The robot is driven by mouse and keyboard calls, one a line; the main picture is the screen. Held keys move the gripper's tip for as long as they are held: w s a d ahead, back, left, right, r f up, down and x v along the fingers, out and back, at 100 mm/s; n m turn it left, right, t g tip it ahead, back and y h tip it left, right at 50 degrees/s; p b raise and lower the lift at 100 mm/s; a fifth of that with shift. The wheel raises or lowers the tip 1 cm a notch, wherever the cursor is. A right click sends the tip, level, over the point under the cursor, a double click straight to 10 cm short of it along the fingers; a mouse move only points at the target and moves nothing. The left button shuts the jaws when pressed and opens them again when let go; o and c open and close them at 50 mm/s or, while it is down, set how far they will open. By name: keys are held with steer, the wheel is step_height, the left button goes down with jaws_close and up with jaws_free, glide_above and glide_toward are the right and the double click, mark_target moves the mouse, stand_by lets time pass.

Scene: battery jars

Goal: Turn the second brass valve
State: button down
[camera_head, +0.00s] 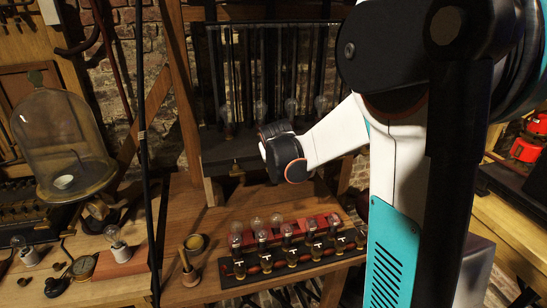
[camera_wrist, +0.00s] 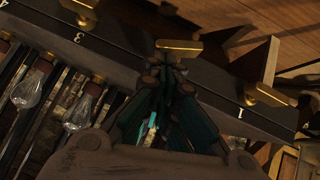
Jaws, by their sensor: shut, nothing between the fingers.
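In the wrist view, brass valves stick out from a dark numbered rail. The second brass valve (camera_wrist: 180,46), a flat bar, is between the valves by the marks 3 and 1; its own mark is hidden. My gripper (camera_wrist: 164,70) is shut and empty, its fingertips overlapping the valve's near edge in the picture; I cannot tell whether they touch. The first brass valve (camera_wrist: 268,93) is to the right, the third (camera_wrist: 80,6) at the upper left. In the head view, a small brass valve (camera_head: 237,168) shows left of my wrist, which hides the fingers.
Glass jars with bulbs (camera_wrist: 30,90) line the dark rack (camera_head: 222,148) behind the rail. On the bench below stands a board of bulbs and T-handles (camera_head: 290,262). A glass bell jar (camera_head: 62,140) stands at left. Wooden posts flank the rack.

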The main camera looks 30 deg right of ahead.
steer(key=shift+s+d, duration=0.15)
steer(key=shift+d, duration=0.25)
stand_by(1.9)
steer(key=shift+r, duration=0.15)
steer(key=shift+r+p, duration=0.6)
steer(key=shift+r, duration=0.05)
steer(key=shift+r, duration=0.1)
